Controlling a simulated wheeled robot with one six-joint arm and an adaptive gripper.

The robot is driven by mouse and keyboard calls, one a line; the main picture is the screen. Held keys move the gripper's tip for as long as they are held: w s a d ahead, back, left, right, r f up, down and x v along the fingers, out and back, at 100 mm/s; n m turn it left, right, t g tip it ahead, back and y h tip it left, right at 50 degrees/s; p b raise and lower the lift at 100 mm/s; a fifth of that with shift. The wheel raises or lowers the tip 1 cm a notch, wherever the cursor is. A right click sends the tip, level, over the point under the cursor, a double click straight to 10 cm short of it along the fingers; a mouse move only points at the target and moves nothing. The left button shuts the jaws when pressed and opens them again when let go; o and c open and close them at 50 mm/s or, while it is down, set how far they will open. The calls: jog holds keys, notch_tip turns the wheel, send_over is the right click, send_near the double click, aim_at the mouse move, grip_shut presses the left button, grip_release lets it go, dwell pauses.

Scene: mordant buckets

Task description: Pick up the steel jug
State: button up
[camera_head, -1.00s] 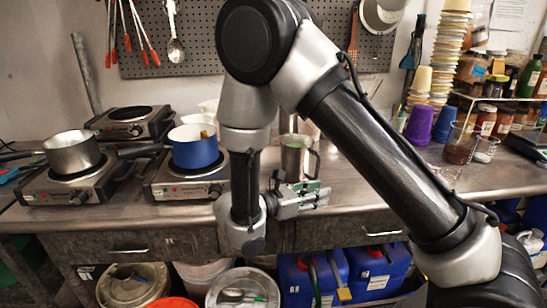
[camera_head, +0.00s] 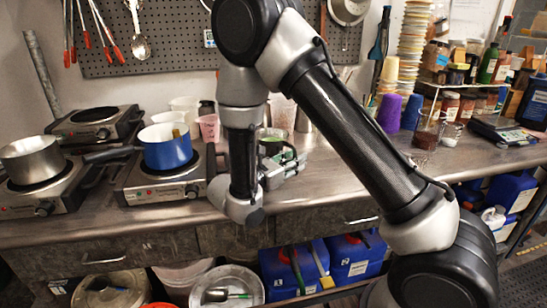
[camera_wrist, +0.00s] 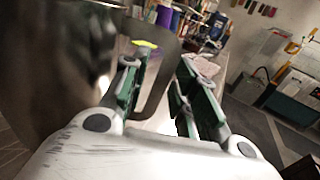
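In the wrist view, the steel jug (camera_wrist: 45,60) is a large, dark, blurred shape at the left, very close to the camera. Its curved handle (camera_wrist: 174,62) passes between the two fingers of my gripper (camera_wrist: 163,62). The fingers are apart, with a visible gap around the handle, so the gripper looks open. In the head view, my gripper (camera_head: 284,157) is just above the counter, right of the blue pot. There the jug is mostly hidden behind my arm and gripper.
A blue pot (camera_head: 167,150) and a steel saucepan (camera_head: 32,160) sit on hot plates at the left of the counter (camera_head: 330,180). A pink cup (camera_head: 209,128) stands behind. Purple cups (camera_head: 389,112) and jars are at the right. Buckets and blue canisters (camera_head: 357,255) are below.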

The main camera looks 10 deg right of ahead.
grip_shut()
jog(key=shift+r, duration=0.1)
dwell(0.5)
